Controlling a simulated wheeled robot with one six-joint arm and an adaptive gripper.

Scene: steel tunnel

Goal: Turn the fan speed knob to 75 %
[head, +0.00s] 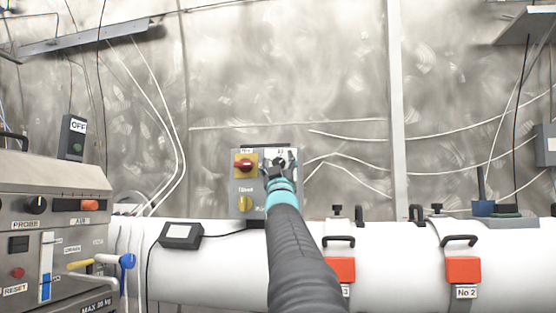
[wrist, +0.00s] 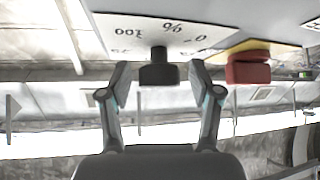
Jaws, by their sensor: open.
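The fan speed knob (wrist: 158,68) is a black knob below a white dial plate (wrist: 150,32) marked with "%", "100" and "0" in the wrist view, where the lettering appears upside down. My gripper (wrist: 160,78) is open, with one finger on each side of the knob and a gap on both sides. In the head view my gripper (head: 281,166) is at the upper right of the grey control panel (head: 237,190) and hides the knob. I cannot tell the knob's pointer position.
A white pipe (head: 400,260) with red clamps (head: 463,269) runs under the panel. A grey machine (head: 50,225) stands at left.

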